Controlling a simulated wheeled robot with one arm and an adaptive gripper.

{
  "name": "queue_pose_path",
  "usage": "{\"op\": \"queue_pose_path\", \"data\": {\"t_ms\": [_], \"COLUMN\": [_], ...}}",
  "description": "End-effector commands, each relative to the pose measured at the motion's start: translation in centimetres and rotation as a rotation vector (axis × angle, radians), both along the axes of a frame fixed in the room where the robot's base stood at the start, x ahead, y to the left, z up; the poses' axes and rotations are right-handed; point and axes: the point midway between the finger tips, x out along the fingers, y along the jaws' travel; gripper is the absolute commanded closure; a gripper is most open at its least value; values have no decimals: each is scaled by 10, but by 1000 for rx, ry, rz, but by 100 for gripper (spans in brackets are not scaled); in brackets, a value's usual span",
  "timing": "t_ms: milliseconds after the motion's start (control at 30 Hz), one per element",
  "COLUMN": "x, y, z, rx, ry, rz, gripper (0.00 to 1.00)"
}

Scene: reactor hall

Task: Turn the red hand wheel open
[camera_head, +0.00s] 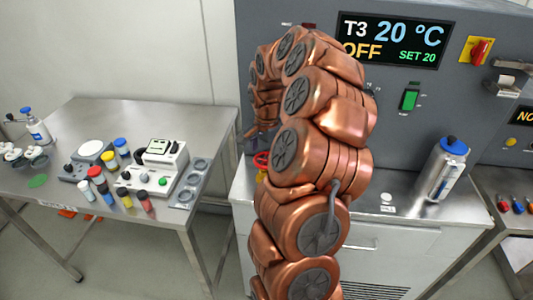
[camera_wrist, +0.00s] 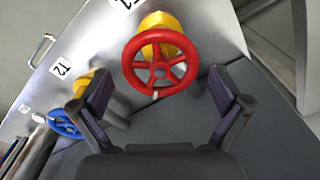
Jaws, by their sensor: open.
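The red hand wheel (camera_wrist: 160,69) is round and spoked, on a yellow valve body (camera_wrist: 162,24), in the upper middle of the wrist view. A small white mark shows at its lower rim. My gripper (camera_wrist: 159,82) is open, its two dark fingers apart to the left and right of the wheel's lower part. The fingers look clear of the rim; I cannot tell the depth gap. In the head view the red wheel (camera_head: 261,160) is a sliver at the bench's left edge, mostly hidden by my copper arm.
A blue hand wheel (camera_wrist: 66,123) on a second valve sits lower left in the wrist view, near a T2 label (camera_wrist: 61,68). In the head view a metal flask (camera_head: 441,170) stands on the right of the bench. A left table (camera_head: 90,115) holds lab items.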

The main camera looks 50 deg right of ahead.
Motion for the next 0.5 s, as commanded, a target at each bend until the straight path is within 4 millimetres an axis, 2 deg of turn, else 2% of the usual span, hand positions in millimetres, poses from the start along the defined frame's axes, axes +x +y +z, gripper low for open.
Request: {"op": "queue_pose_path", "data": {"t_ms": [200,500], "x": [0,0], "y": [0,0], "z": [0,0], "rx": [0,0], "ry": [0,0], "rz": [0,0], "gripper": [2,33]}}
